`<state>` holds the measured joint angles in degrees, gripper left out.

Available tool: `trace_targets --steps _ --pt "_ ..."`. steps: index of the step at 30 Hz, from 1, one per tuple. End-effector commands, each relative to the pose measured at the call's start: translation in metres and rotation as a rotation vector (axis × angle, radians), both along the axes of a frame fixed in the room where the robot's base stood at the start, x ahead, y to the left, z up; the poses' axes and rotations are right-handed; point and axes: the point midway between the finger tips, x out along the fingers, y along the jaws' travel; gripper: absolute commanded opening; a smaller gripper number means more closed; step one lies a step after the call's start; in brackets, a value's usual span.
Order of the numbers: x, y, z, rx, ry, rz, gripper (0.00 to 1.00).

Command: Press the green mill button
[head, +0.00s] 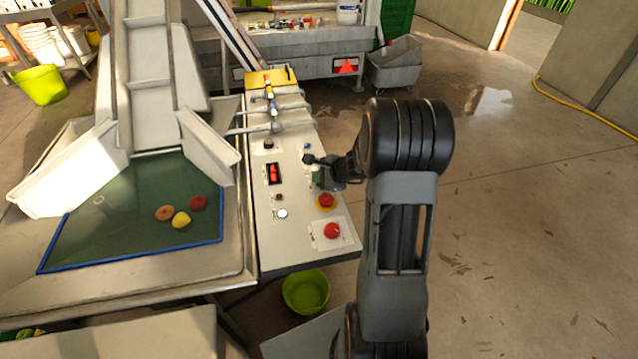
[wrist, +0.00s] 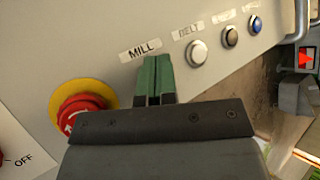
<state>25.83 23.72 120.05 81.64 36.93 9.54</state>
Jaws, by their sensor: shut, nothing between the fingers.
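The grey-white control panel (head: 278,245) slopes beside the mat in the head view; its surface also fills the wrist view (wrist: 60,45). The MILL label (wrist: 140,50) lies just beyond my fingertips. My gripper (wrist: 154,82) is shut and empty, its two green fingers together and pointing at the panel directly below that label. The green mill button itself is hidden behind the fingers, so I cannot tell whether they touch it. In the head view my gripper (head: 317,178) is over the panel's right side, above the red stop button.
A red mushroom button on a yellow ring (wrist: 82,108) is close left of my fingers. A white button (wrist: 197,53), a dark button (wrist: 230,36) and a blue button (wrist: 255,24) run off to the right. Another red knob (head: 332,230) is near the panel's front.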

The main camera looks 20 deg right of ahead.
Motion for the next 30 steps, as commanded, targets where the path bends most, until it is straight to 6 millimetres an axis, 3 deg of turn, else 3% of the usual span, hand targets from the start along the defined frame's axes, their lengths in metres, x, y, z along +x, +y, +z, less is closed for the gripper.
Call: trace_targets --steps 30 --pt "0.000 0.000 0.020 0.000 0.000 0.000 0.00"
